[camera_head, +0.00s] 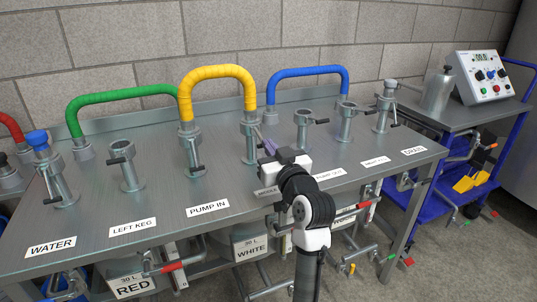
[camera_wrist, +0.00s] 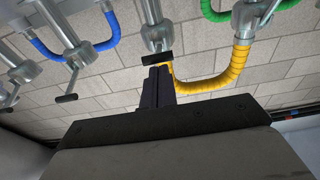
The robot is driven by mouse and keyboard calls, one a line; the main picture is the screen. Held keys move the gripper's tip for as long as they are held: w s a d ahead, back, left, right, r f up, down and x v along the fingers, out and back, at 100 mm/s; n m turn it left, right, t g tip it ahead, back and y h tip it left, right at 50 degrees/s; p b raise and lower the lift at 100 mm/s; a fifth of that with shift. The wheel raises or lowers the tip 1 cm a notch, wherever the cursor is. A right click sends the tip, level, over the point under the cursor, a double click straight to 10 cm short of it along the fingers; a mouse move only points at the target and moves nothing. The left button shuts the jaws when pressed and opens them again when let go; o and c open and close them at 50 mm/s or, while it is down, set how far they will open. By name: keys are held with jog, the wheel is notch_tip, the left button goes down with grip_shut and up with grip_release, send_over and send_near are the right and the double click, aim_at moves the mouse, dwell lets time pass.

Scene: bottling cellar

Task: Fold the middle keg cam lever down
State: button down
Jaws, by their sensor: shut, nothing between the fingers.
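The middle keg post (camera_head: 249,128) is a grey metal coupling on the steel bench, with the right end of the yellow hose (camera_head: 217,72) on it. Its cam lever (camera_wrist: 157,58) has a black grip and shows in the wrist view just beyond my fingertips; in the head view it is partly hidden by my gripper. My gripper (camera_head: 269,147) is shut and empty, in front of this post. Its dark fingers (camera_wrist: 158,72) point at the lever grip in the wrist view. I cannot tell whether they touch it. The middle label (camera_head: 267,191) is partly covered by my arm.
Neighbouring posts stand close: the pump in post (camera_head: 191,146) at left with its lever hanging down, and another post (camera_head: 302,130) at right. Green (camera_head: 118,97) and blue (camera_head: 305,72) hoses arch behind. The bench front (camera_head: 100,233) is mostly clear. A blue cart (camera_head: 470,165) stands at right.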

jog(key=shift+w+f+b, duration=0.2)
jog(key=shift+f+b, duration=0.55)
jog(key=shift+f, duration=0.65)
jog(key=shift+a, duration=0.1)
